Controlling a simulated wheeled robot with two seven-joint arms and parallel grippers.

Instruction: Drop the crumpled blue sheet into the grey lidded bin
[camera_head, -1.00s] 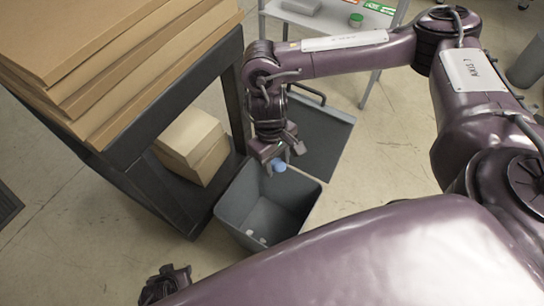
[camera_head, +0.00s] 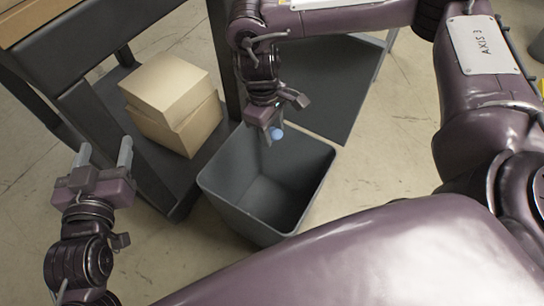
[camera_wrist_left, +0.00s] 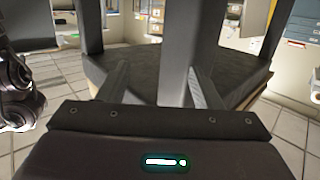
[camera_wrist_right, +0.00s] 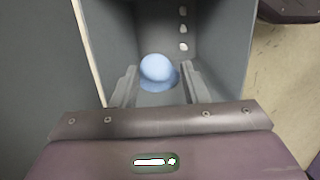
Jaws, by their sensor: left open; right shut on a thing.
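The crumpled blue sheet (camera_head: 276,133) is a small light-blue ball held at the tips of my right gripper (camera_head: 268,128). In the right wrist view the blue ball (camera_wrist_right: 157,69) sits between the two fingers, over the bin's opening. The grey bin (camera_head: 228,203) stands on the floor with its lid (camera_head: 335,85) swung open toward the back. Small pale bits (camera_wrist_right: 183,29) show inside the bin in the right wrist view. My left gripper (camera_head: 105,150) is open and empty, left of the bin, with its fingers pointing up in the picture.
A dark cart or rack (camera_head: 90,115) stands left of the bin, with cardboard boxes (camera_head: 172,100) on its lower shelf. In the left wrist view a dark post and shelf (camera_wrist_left: 135,85) are close ahead. Open floor (camera_head: 175,250) lies in front of the bin.

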